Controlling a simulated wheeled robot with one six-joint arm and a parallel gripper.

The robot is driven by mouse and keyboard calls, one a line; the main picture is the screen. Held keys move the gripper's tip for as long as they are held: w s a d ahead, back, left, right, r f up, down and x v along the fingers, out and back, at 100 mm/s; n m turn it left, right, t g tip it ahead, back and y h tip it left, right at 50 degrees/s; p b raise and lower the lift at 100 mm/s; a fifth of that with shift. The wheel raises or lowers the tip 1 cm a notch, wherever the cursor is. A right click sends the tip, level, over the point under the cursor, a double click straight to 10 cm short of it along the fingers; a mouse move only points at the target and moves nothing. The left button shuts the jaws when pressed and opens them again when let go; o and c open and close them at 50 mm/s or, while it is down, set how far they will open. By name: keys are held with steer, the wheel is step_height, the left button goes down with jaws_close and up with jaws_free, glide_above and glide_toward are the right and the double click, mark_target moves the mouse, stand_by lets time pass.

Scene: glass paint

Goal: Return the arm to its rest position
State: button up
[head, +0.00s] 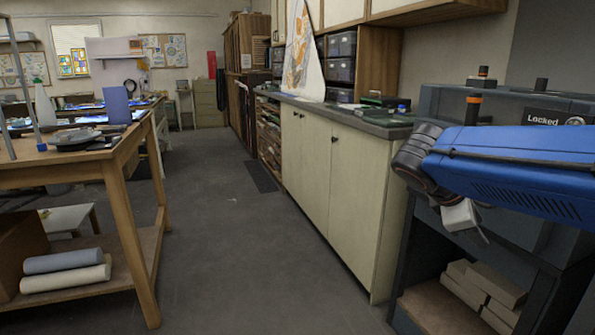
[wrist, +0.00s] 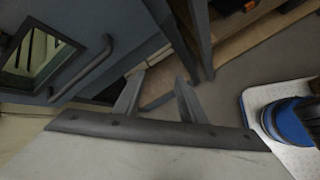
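My blue arm (head: 510,165) reaches in from the right edge of the head view, in front of the grey machine. Its dark wrist bends downward, and the pale body of my gripper (head: 470,222) hangs below it. In the wrist view, the two grey fingers of my gripper (wrist: 158,97) stand apart with a clear gap. Nothing shows between them. Much of the gripper is small and partly hidden by the arm in the head view.
A dark grey machine marked "Locked" (head: 555,118) stands right beside my arm, with pale bricks (head: 485,285) on its lower shelf. A cream cabinet (head: 340,190) lines the aisle. A wooden workbench (head: 135,150) stands left. The floor (head: 240,250) between is clear.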

steer(key=s+a+f+m+y, duration=0.4)
steer(key=s+f+m, duration=0.2)
steer(key=s+f, duration=0.1)
steer(key=s+a+f+m+t+y, duration=0.1)
steer(key=s+a+f+m+y, duration=0.3)
steer(key=s+f+m, duration=0.3)
steer(key=shift+s+a+f+t+y, duration=0.3)
steer(key=shift+s+a+f+y, duration=0.15)
steer(key=shift+s+f, duration=0.35)
